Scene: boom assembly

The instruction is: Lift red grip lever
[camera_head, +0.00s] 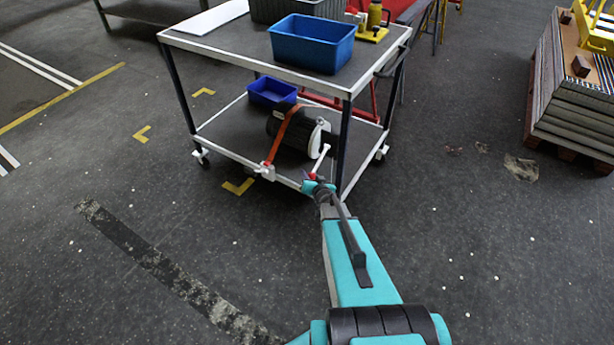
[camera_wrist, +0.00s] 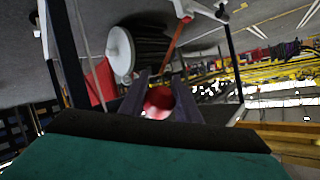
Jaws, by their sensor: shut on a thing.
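A wheeled cart (camera_head: 228,160) with two shelves stands ahead. On its lower shelf lies a black ribbed cylinder (camera_head: 290,132) with a white end disc, and it also shows in the wrist view (camera_wrist: 152,45). A white lever (camera_head: 321,157) slants down in front of the disc to the red grip (camera_head: 312,176) at the cart's near edge. My gripper (camera_head: 316,183) is at this grip. In the wrist view, my two dark fingers (camera_wrist: 160,92) are shut on the rounded red grip (camera_wrist: 158,102), partly hidden by them.
A red strap (camera_head: 281,135) crosses the cylinder to a white bracket (camera_head: 265,171). A dark blue bin (camera_head: 271,91) sits left on the lower shelf. A larger blue bin (camera_head: 312,45) is on top. The cart's dark post (camera_head: 344,145) stands close right of my gripper. Floor around is mostly clear.

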